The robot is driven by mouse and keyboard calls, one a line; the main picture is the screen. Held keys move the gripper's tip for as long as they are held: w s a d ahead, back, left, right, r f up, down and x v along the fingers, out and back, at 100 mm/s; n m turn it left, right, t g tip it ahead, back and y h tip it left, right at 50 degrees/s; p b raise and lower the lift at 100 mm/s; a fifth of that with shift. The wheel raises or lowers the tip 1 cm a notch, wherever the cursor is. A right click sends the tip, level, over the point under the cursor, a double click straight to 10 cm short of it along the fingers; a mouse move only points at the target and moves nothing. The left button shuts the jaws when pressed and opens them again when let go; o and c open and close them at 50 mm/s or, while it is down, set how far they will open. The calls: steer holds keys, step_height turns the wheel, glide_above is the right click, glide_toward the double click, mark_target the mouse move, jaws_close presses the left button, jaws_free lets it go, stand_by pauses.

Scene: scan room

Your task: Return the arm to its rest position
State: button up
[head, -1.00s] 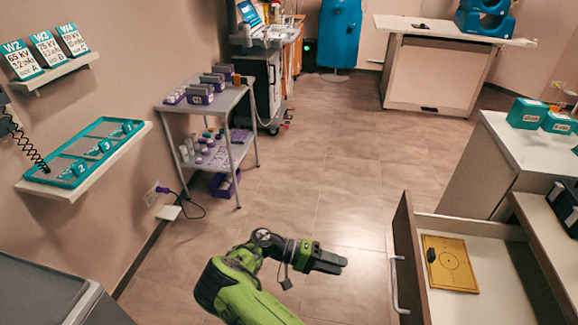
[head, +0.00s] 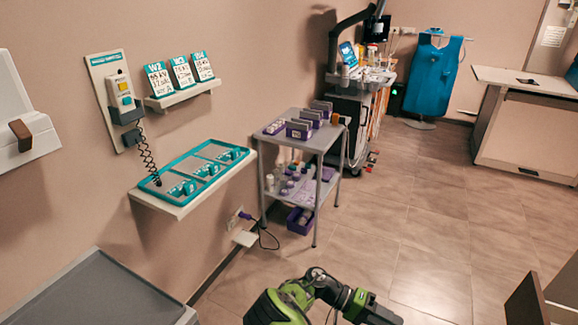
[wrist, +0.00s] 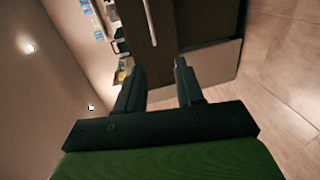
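My green arm shows at the bottom of the head view, bent low over the floor. My gripper (head: 376,311) is at its end, pointing right and partly cut off by the lower edge. In the wrist view my gripper (wrist: 159,72) has its two dark fingers apart with nothing between them. Beyond the fingers is a dark cabinet front with a light bar handle (wrist: 150,22).
A grey two-tier cart (head: 318,148) stands by the left wall. A wall shelf holds a teal tray (head: 204,169). A grey surface (head: 95,292) lies at lower left, and a brown panel edge (head: 525,302) at lower right. The tiled floor (head: 425,235) between is clear.

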steer(key=s+a+r+n+t+y+p, duration=0.1)
steer(key=s+r+t+y+p, duration=0.2)
steer(key=r, duration=0.6)
steer(key=s+a+r+t+y+p, duration=0.1)
steer(key=s+a+r+y+p, duration=0.1)
steer(key=r+y, duration=0.5)
steer(key=s+a+r+n+t+y+p, duration=0.1)
steer(key=s+r+t+y+p, duration=0.15)
steer(key=r, duration=0.85)
steer(key=s+a+r+n+t+y+p, duration=0.1)
steer(key=s+a+r+n+t+p, duration=0.2)
steer(key=s+r, duration=0.8)
steer(key=a+t+p, duration=0.1)
steer(key=a+t, duration=0.1)
steer(key=t, duration=0.1)
steer(key=shift+s+a+r, duration=0.25)
steer(key=shift+a+r, duration=0.05)
steer(key=shift+r, duration=0.1)
